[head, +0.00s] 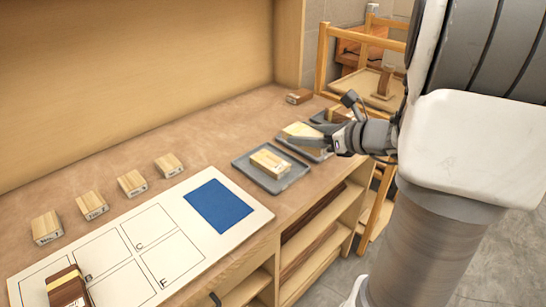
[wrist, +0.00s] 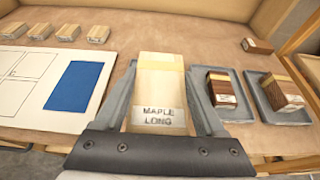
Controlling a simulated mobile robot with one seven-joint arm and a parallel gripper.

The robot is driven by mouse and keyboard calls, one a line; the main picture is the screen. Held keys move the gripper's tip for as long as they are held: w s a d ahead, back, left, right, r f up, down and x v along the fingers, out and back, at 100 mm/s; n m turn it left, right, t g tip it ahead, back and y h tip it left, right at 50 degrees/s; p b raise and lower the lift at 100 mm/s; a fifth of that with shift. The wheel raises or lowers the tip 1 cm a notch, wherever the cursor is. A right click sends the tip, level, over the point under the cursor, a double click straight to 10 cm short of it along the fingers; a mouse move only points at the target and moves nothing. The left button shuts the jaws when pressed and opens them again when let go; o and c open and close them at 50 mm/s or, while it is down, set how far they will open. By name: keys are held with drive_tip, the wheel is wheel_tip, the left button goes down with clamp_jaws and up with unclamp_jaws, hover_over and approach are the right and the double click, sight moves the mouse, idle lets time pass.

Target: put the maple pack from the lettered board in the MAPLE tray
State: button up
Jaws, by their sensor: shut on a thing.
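My gripper (head: 304,138) is shut on a pale block (wrist: 158,85), whose near face reads MAPLE LONG. In the head view the held pale block (head: 297,129) shows at the fingertips, over the row of grey trays. I cannot tell its height above them. The nearest grey tray (head: 244,164) holds another pale block (head: 270,159). The lettered board (head: 197,252) lies at the lower left, with a dark brown block (head: 68,289) on it near the letter B. No tray name is readable.
The wrist view shows two grey trays at the right, holding a dark striped block (wrist: 221,90) and another (wrist: 281,93). A brown block (head: 299,96) lies at the back. Several pale blocks stand behind the board, which bears a blue patch (head: 218,206).

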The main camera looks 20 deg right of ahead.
drive_tip(key=shift+w+f, duration=0.25)
drive_tip(key=shift+w, duration=0.1)
drive_tip(key=b, duration=0.3)
hover_over(270, 161)
wheel_tip(270, 161, down, 7)
drive_tip(key=shift+w+r, duration=0.15)
drive_tip(key=shift+r, duration=0.05)
drive_tip(key=shift+f+b, duration=0.7)
drive_tip(key=shift+f, duration=1.2)
drive_tip(key=shift+f, duration=0.2)
drive_tip(key=o, duration=1.4)
drive_tip(key=shift+s+d+r, duration=0.15)
drive_tip(key=shift+s+r, duration=0.05)
drive_tip(key=shift+r, duration=0.15)
drive_tip(key=p+v, duration=0.2)
drive_tip(key=v, duration=0.9)
drive_tip(key=shift+s, duration=0.3)
